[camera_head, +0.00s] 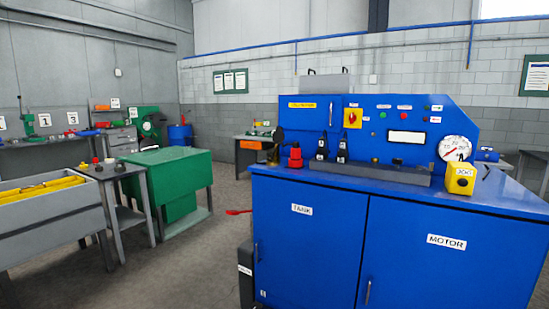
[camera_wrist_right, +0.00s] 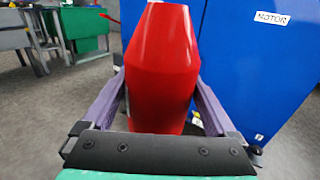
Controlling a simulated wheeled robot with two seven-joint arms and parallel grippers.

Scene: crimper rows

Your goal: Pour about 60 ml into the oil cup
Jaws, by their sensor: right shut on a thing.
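My right gripper (camera_wrist_right: 160,108) is shut on a red container (camera_wrist_right: 160,60) in the right wrist view. The container has a wide body that narrows toward its top, and its purple-sided fingers grip it from both sides. Its opening and contents are not visible. A red stepped fitting (camera_head: 295,156) stands at the left end of the blue bench top; I cannot tell whether it is the oil cup. No other thing in view is clearly the oil cup. Neither gripper shows in the head view, and my left gripper is in no frame.
A green covered table (camera_head: 168,190) stands left. Open floor (camera_head: 200,262) lies between.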

